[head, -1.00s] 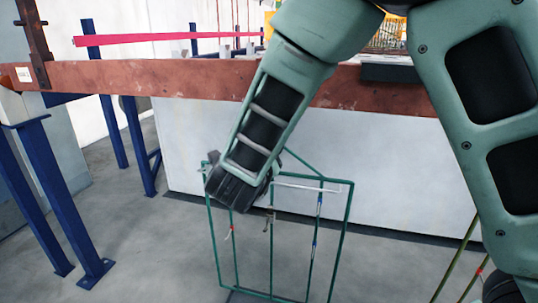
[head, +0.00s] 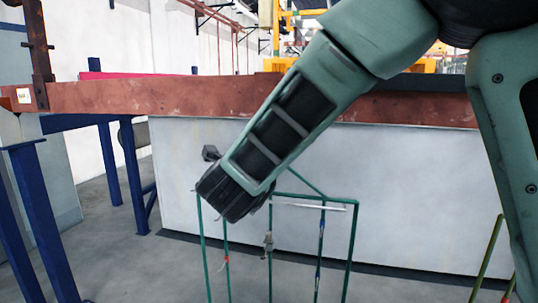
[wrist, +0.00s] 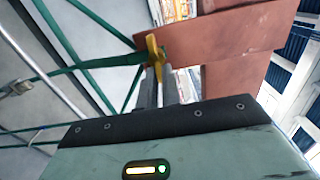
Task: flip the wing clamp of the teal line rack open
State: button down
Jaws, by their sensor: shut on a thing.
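The teal line rack (head: 353,245) is an upright wire frame in front of a pale tank wall in the head view. Its teal bars (wrist: 92,20) cross the left of the wrist view. The yellow wing clamp (wrist: 153,48) sits where teal bars meet. My gripper (wrist: 160,82) has its two grey fingers at the clamp and is shut on it. In the head view my wrist covers the rack's upper left corner, hiding the clamp and fingertips.
A rusty red beam (head: 200,97) runs along the top of the pale tank wall (head: 400,190). Blue steel posts (head: 45,215) stand at the left. An olive bar (head: 487,258) stands at the right. Grey floor (head: 130,265) is open between the posts and the rack.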

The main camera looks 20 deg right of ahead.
jog(key=shift+f, duration=0.1)
jog(key=c, duration=1.6)
grip_release()
jog(key=v, duration=1.7)
jog(key=shift+s+a, duration=0.15)
